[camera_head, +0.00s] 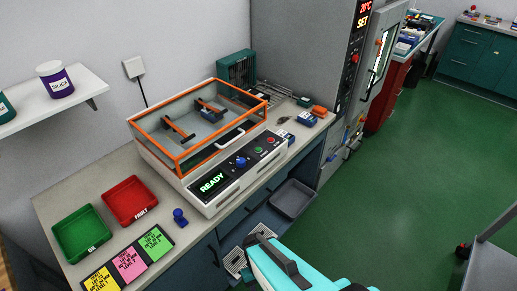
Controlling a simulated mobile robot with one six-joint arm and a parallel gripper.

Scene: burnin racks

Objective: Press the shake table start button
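The shake table (160,160) is a white machine on the bench, with a clear, orange-framed lid over it that looks shut. Its sloped black front panel has a green-lit READY display (212,183), a blue knob (241,162), a green button (257,149) and a red button (271,140). The button labels are too small to read. My teal and white arm (307,268) enters at the bottom, below and in front of the bench, apart from the panel. I cannot make out my gripper's fingers.
Green (82,234) and red (130,201) trays, a blue stamp-like object (179,217) and coloured notes (130,263) lie left of the machine. A tall grey cabinet (300,50) stands right. A dark bin (292,199) sits below the bench. Green floor (410,170) is open at right.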

